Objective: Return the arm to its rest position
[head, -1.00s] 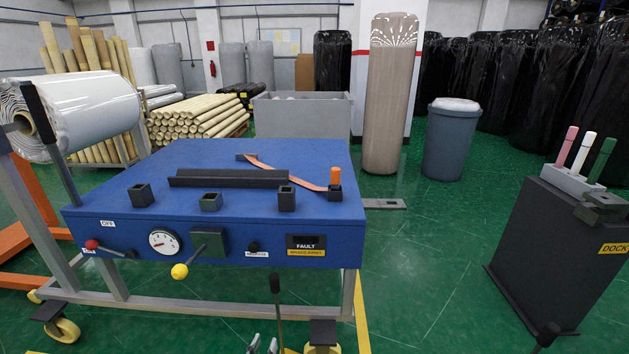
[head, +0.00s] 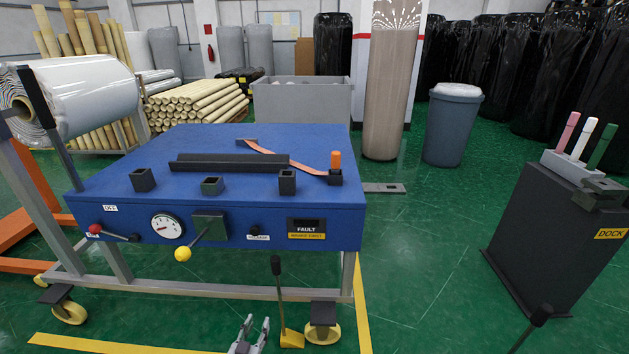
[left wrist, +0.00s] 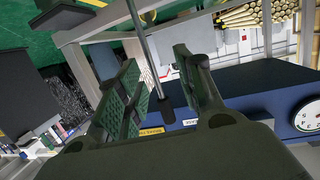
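My left gripper (head: 257,322) shows at the bottom of the head view, low in front of the blue machine (head: 120,180). Its two fingers are apart. In the left wrist view the fingers of the left gripper (left wrist: 160,88) are spread, with no object seen clamped between them. A thin rod with a black grip (left wrist: 166,111) shows in the gap; I cannot tell how far beyond the fingers it is. In the head view a black-knobbed lever with a yellow foot (head: 279,290) stands just right of the gripper. My right gripper is not in view.
The machine's front carries a yellow-knobbed lever (head: 183,254) and a FAULT display (head: 306,229). A caster (head: 322,325) is right of the gripper. A dark dock stand (head: 545,235) is at the right. Green floor (head: 430,270) between them is clear.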

